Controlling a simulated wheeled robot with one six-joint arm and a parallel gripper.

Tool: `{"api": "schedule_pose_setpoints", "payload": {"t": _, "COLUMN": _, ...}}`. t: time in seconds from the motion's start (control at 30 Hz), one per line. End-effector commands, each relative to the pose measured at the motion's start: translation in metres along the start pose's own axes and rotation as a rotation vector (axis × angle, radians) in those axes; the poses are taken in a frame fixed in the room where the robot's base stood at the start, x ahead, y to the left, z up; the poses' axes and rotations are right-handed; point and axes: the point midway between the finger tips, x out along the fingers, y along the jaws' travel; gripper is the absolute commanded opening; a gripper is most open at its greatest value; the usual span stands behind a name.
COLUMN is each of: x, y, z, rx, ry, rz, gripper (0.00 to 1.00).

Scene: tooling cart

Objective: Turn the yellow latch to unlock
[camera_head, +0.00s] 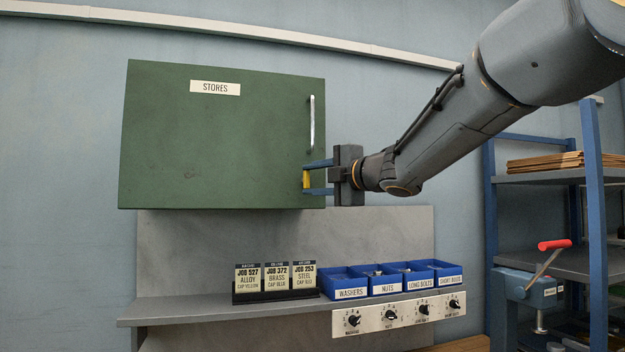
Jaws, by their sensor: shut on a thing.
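The yellow latch (306,179) sits on the lower right of the green cabinet door marked STORES (200,130). It looks upright, and its ends are partly hidden by my gripper's fingers. My gripper (312,178) comes in from the right, with one blue finger above the latch and one below it. The fingers are shut on the latch. The cabinet door is closed. A silver vertical handle (312,123) is on the door above the latch.
Below the cabinet, a grey shelf (190,308) holds job cards (276,278) and blue bins (350,284) of hardware. A knob panel (398,314) is on its front. At right stand a blue rack (594,190) and a red-handled device (540,268).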

Motion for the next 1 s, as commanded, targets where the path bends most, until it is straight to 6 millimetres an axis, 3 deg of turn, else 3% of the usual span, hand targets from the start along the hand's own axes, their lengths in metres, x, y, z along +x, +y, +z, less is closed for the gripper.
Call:
{"api": "schedule_pose_setpoints", "payload": {"t": 0.17, "x": 0.0, "y": 0.0, "z": -0.001, "rx": -0.002, "ry": 0.001, "rz": 0.0, "gripper": 0.15}}
{"api": "schedule_pose_setpoints", "payload": {"t": 0.2, "x": 0.0, "y": 0.0, "z": -0.001, "rx": -0.002, "ry": 0.001, "rz": 0.0, "gripper": 0.42}}
{"api": "schedule_pose_setpoints", "payload": {"t": 0.3, "x": 0.0, "y": 0.0, "z": 0.0, "rx": -0.001, "ry": 0.001, "rz": 0.0, "gripper": 0.56}}
{"api": "schedule_pose_setpoints", "payload": {"t": 0.67, "x": -0.005, "y": 0.0, "z": 0.001, "rx": -0.001, "ry": -0.002, "rz": 0.001, "gripper": 0.56}}
{"api": "schedule_pose_setpoints", "payload": {"t": 1.0, "x": -0.056, "y": -0.001, "z": 0.001, "rx": -0.002, "ry": -0.002, "rz": 0.002, "gripper": 0.56}}
